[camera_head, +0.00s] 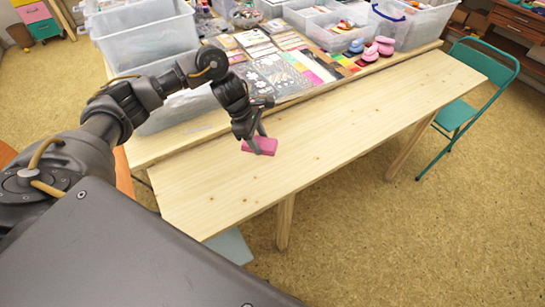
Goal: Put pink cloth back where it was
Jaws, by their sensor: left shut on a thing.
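A small pink block-like thing, the pink cloth (266,146), is in my left gripper (258,143). The gripper is shut on it, with a finger showing across its left part. It is over the left half of the bare wooden table (330,135); I cannot tell whether it touches the wood or hangs just above it. My left arm comes in from the left edge and reaches over the table. My right gripper is not in view.
Clear plastic bins (145,37) stand at the back left, and another bin (411,22) at the back right. Pink stampers (371,51) and coloured sheets lie behind the bare strip. A green chair (463,112) stands at the right. The table's front half is clear.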

